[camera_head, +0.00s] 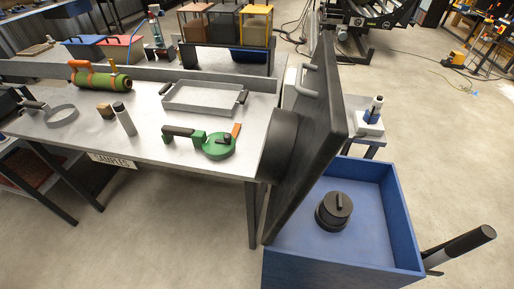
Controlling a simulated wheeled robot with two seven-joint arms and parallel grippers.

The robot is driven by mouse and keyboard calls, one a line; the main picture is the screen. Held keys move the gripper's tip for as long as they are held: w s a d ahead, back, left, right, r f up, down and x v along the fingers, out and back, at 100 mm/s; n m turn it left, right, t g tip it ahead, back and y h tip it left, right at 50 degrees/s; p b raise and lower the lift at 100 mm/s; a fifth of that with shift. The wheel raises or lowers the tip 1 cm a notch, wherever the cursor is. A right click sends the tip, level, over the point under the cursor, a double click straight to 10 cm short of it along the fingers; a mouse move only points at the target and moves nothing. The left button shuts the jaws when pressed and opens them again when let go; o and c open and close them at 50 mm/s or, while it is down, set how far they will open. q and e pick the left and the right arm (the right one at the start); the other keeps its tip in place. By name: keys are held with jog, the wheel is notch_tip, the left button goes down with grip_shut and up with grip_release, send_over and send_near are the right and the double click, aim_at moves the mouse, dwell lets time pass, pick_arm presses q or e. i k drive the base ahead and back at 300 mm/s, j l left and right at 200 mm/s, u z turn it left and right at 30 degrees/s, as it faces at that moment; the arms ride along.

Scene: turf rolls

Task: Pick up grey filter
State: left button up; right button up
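No thing is marked as the grey filter, and I cannot tell for sure which it is. A small grey cylinder with a dark top (125,119) stands upright on the table, left of centre. A grey ring with a black handle (62,116) lies at the table's left. A grey rectangular frame with black handles (201,98) lies near the middle. Neither of my grippers can be made out in the head view.
The grey table (80,142) also holds a green roll with orange handles (100,80), a brown block (105,111) and a green round tool (218,146). A tall black panel (312,140) stands at its right. A blue bin (375,244) holds a black round object (333,211).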

aim_at(336, 207)
jog(key=z, duration=0.4)
jog(key=i+j+z, duration=0.1)
jog(key=z, duration=0.35)
jog(key=j+z, duration=0.1)
jog(key=z, duration=0.3)
jog(key=l, duration=0.25)
jog(key=i+u, duration=0.05)
